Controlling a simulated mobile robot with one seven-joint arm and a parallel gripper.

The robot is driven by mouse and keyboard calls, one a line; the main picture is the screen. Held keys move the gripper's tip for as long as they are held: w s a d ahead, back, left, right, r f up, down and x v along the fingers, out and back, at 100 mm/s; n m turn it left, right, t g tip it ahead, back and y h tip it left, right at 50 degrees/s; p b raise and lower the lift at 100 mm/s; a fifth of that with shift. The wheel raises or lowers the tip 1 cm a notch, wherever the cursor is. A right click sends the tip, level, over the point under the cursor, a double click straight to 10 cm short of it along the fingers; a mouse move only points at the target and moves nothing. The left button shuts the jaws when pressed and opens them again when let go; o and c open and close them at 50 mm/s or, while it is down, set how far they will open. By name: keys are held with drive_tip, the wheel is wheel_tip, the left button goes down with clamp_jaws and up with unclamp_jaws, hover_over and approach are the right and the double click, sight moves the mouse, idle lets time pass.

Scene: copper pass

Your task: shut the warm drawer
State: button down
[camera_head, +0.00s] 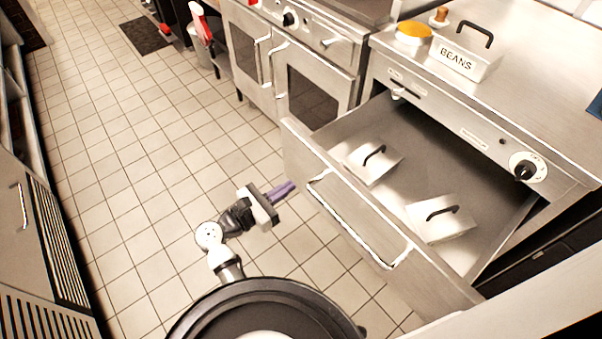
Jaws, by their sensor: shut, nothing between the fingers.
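The warm drawer (335,192) is pulled well out of the steel cabinet on the right. Its front panel carries a long bar handle (345,225).
On the cabinet top (545,70) stand a box marked BEANS (462,62) and a round pan of orange food (413,32). A control knob (523,168) sits on the cabinet face. Ovens (300,75) adjoin at the back. Tiled floor (130,150) is clear to the left.

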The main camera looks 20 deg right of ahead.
sight(311, 172)
drive_tip(key=shift+p+x, duration=0.7)
drive_tip(key=shift+x, duration=2)
drive_tip(key=b+x, duration=0.6)
drive_tip(key=x, duration=2.4)
drive_tip(key=shift+f, duration=0.2)
drive_tip(key=shift+w+d+r, duration=0.3)
drive_tip(key=shift+d, duration=0.3)
drive_tip(key=shift+d+r, duration=0.1)
drive_tip(key=shift+s, duration=0.1)
